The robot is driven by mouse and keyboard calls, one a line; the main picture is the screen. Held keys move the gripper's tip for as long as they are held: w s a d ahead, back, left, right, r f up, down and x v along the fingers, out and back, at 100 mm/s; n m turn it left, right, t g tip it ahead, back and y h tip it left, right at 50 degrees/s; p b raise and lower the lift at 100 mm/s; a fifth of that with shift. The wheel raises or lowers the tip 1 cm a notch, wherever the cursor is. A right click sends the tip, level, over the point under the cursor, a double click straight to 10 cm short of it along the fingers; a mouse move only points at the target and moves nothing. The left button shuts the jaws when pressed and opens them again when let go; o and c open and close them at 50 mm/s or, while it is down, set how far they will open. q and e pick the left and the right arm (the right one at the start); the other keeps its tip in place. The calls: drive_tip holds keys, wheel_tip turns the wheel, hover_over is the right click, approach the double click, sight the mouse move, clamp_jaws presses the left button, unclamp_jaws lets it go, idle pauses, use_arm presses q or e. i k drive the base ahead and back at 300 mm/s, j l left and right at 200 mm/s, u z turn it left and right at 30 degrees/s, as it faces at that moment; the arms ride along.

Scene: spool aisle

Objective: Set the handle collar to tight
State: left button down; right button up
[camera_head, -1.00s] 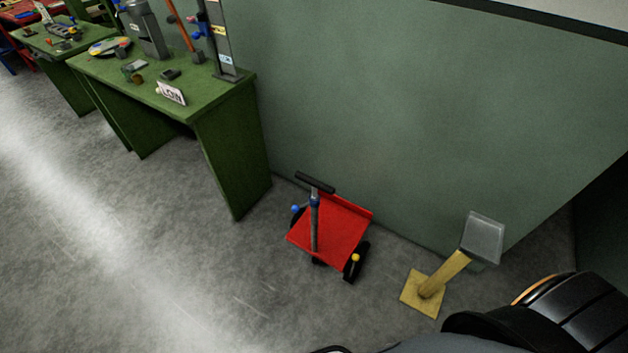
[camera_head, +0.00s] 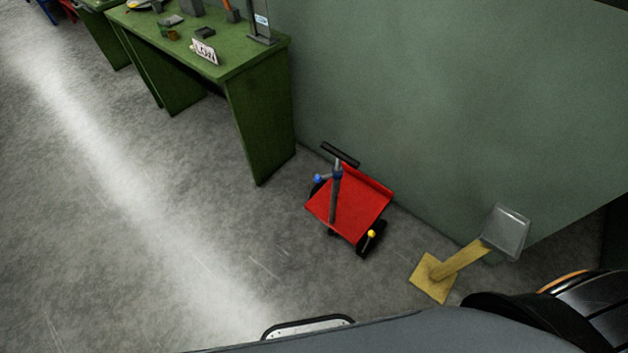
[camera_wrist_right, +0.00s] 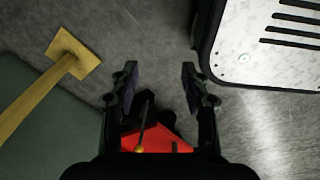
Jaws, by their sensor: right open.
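A small red cart (camera_head: 366,204) stands on the floor close to the green wall. Its grey handle post rises to a black crossbar (camera_head: 340,154). The collar's setting is too small to read. In the right wrist view my right gripper (camera_wrist_right: 160,85) is open and empty, with part of the red cart (camera_wrist_right: 158,138) showing beyond and below the fingers. The collar cannot be made out there. My left gripper is in neither view.
A yellow-based post (camera_head: 433,278) with a grey plate on top stands right of the cart, near the wall. A green table (camera_head: 262,120) with several items and a "LOW" sign (camera_head: 205,51) stands at upper left. The floor left of the cart is clear.

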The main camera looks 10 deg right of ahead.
sight(317, 179)
drive_tip(key=j+z, duration=0.1)
drive_tip(key=j, duration=2)
